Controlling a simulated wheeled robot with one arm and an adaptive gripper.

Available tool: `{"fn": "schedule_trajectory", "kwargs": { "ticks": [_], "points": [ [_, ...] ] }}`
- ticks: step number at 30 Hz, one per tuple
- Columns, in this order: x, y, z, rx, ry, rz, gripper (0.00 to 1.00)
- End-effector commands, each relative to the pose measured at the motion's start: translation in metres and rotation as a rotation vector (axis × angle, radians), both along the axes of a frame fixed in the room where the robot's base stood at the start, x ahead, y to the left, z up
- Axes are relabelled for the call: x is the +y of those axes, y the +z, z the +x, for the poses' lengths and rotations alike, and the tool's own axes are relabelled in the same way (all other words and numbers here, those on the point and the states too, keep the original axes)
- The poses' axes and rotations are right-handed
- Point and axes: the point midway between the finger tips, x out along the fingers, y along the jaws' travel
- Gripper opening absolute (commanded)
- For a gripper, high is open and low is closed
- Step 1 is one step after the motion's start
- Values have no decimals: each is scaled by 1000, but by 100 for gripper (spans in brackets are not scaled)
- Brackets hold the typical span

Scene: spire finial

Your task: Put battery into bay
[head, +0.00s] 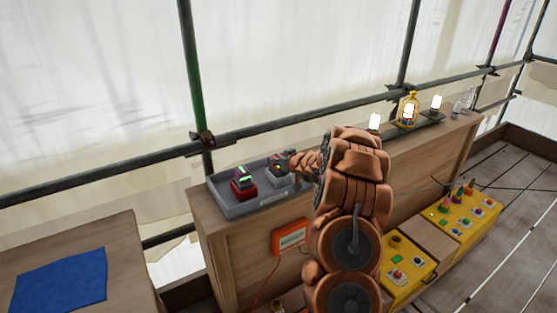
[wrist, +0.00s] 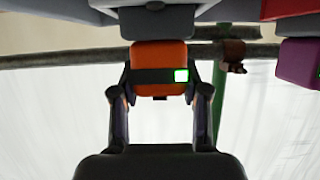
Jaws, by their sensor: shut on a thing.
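In the wrist view an orange battery (wrist: 159,54) with a dark band and a lit green square sits between the two fingers of my gripper (wrist: 160,92). The fingers are closed on its sides. A grey block (wrist: 155,22) lies directly beyond the battery's far end; I cannot tell whether they touch. In the head view my gripper (head: 288,160) is over the right part of a grey tray (head: 238,211), at a grey block (head: 277,180). My arm hides part of that spot. Which part is the bay is not clear.
A dark red block with a green-lit top (head: 243,186) stands at the tray's left. An orange box (head: 290,237) is on the counter's front. Lit lamps (head: 409,112) stand along the counter to the right. Yellow control boxes (head: 408,265) sit lower right. A blue cloth (head: 60,281) lies on the left table.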

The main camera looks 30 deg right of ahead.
Motion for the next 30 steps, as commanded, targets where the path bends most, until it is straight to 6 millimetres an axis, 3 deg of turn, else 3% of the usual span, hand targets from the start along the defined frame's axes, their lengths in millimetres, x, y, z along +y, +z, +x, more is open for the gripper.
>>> {"fn": "schedule_trajectory", "kwargs": {
  "ticks": [2, 3, 9, 21, 30],
  "points": [
    [0, -2, 0, 0, 0, 0, 0],
    [0, -2, 0, 0, 0, 0, 48],
    [0, -2, 0, 0, 0, 0, 69],
    [0, 2, 0, -1, 0, 1, 70],
    [0, 13, -27, -3, -2, 0, 70]
  ]
}}
